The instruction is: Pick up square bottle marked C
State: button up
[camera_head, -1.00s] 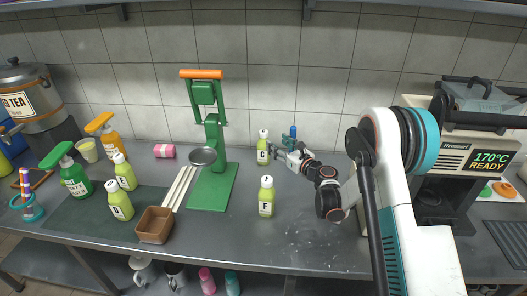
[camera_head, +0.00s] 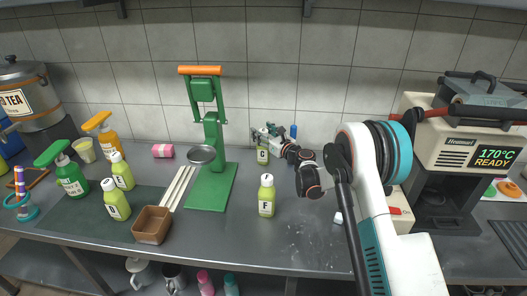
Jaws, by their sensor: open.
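The square bottle marked C (camera_head: 262,154) stands upright at the back of the counter, close to the tiled wall. It is yellow-green with a pale label, and its top is partly hidden by my gripper. My gripper (camera_head: 263,135) is open at the bottle's upper part, with its fingers around or just beside it; I cannot tell whether they touch it. My arm reaches in from the right.
A similar bottle marked F (camera_head: 266,196) stands in front of bottle C. The green press (camera_head: 212,150) stands to the left. A blue object (camera_head: 293,132) stands behind my wrist. The oven (camera_head: 470,150) is at the right.

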grip_shut()
